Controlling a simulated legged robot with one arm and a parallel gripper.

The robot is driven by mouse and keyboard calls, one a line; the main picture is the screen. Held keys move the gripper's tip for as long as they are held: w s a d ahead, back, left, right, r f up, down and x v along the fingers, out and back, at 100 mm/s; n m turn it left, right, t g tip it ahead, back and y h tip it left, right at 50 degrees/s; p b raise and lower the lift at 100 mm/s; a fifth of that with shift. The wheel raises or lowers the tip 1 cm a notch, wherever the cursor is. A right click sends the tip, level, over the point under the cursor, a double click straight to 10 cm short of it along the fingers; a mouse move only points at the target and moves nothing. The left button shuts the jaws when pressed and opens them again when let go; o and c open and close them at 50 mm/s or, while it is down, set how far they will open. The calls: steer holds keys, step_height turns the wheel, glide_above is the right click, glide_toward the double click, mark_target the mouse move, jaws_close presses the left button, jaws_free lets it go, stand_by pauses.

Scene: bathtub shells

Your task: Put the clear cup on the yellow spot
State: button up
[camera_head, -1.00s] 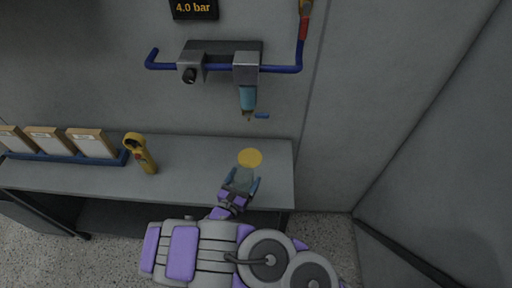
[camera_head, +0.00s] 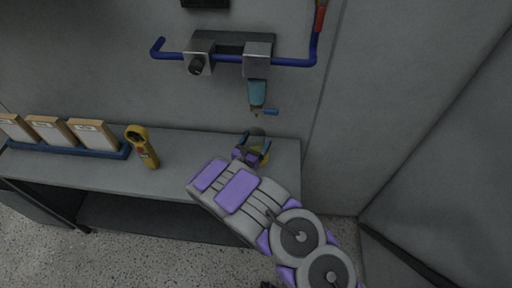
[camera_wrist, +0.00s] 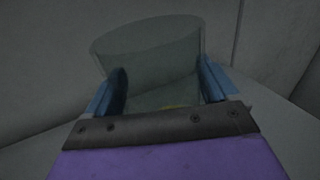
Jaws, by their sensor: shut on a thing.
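The clear cup (camera_wrist: 150,48) is see-through and greyish, and it stands between the two blue fingers of my gripper (camera_wrist: 160,92) in the wrist view. My gripper is shut on it. In the head view my gripper (camera_head: 254,146) is over the right end of the grey bench, with the cup (camera_head: 257,132) faintly visible between the fingers. The yellow spot (camera_head: 263,154) is mostly hidden behind my gripper and the cup. A sliver of the spot (camera_wrist: 175,107) shows low between the fingers in the wrist view. I cannot tell whether the cup touches the bench.
A yellow handheld tool (camera_head: 142,147) stands on the bench (camera_head: 195,160). Several boxes in a blue rack (camera_head: 75,148) are at its left end. A blue wall pipe (camera_head: 225,59) and a teal nozzle (camera_head: 257,93) hang above my gripper. The bench between tool and gripper is clear.

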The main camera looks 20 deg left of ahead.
steer(key=shift+w+d+f, duration=0.1)
steer(key=shift+w+f, duration=0.1)
steer(key=shift+w, duration=0.2)
steer(key=f, duration=0.1)
steer(key=f+b, duration=0.1)
steer(key=shift+d+f, duration=0.2)
steer(key=shift+f, duration=0.2)
steer(key=shift+a, duration=0.1)
steer(key=shift+a+f, duration=0.1)
steer(key=shift+f, duration=0.05)
steer(key=o, duration=0.8)
steer(key=shift+s, duration=0.1)
steer(key=s, duration=0.4)
steer(key=s+a+p, duration=0.1)
steer(key=s, duration=0.3)
steer(key=s+p, duration=0.1)
steer(key=s, duration=0.3)
steer(key=shift+a, duration=0.2)
steer(key=shift+w, duration=0.1)
